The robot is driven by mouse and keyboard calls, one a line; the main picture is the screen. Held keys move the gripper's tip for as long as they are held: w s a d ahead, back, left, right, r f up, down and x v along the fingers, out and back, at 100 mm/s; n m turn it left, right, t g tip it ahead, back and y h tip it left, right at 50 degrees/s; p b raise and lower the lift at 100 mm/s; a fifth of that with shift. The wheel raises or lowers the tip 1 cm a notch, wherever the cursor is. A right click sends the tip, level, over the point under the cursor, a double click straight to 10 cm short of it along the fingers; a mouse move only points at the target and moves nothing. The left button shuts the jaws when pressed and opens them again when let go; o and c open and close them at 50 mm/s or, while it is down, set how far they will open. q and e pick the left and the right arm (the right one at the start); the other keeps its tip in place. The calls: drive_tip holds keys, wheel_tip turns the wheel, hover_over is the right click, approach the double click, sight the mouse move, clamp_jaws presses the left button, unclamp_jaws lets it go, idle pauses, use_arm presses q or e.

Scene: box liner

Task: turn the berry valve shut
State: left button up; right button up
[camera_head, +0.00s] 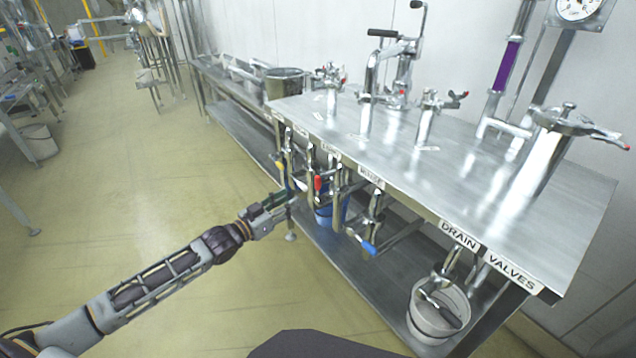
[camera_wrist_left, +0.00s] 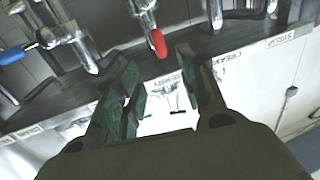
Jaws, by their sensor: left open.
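The red-handled valve (camera_head: 318,183) hangs under the front edge of the steel table. In the left wrist view, its red handle (camera_wrist_left: 158,43) shows just beyond my fingertips, near a partly hidden label (camera_wrist_left: 168,76) that seems to read BERRY. My left gripper (camera_head: 292,198) is at the valve row, just left of the red handle. In the wrist view my left gripper (camera_wrist_left: 160,72) is open and empty, its green-padded fingers apart, with no clear contact on the handle. My right gripper is not in view.
A blue-handled valve (camera_head: 369,248) hangs to the right and a yellow-handled one (camera_head: 280,165) to the left. A blue bucket (camera_head: 330,212) and a grey bucket (camera_head: 438,312) stand on the lower shelf. The steel table (camera_head: 455,178) overhangs the valves.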

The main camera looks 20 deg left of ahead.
sight(316, 183)
use_arm(q)
drive_tip(key=shift+w+d, duration=0.1)
drive_tip(key=shift+w, duration=0.1)
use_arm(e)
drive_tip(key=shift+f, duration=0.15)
use_arm(q)
drive_tip(key=b+x, duration=0.3)
drive_tip(key=x, duration=0.7)
drive_tip(key=shift+w, duration=0.2)
drive_tip(key=b+x, duration=0.1)
drive_tip(key=x, duration=0.1)
drive_tip(key=shift+w+d, duration=0.15)
drive_tip(key=shift+w, duration=0.05)
drive_tip(key=shift+w+d, duration=0.1)
drive_tip(key=shift+w, duration=0.1)
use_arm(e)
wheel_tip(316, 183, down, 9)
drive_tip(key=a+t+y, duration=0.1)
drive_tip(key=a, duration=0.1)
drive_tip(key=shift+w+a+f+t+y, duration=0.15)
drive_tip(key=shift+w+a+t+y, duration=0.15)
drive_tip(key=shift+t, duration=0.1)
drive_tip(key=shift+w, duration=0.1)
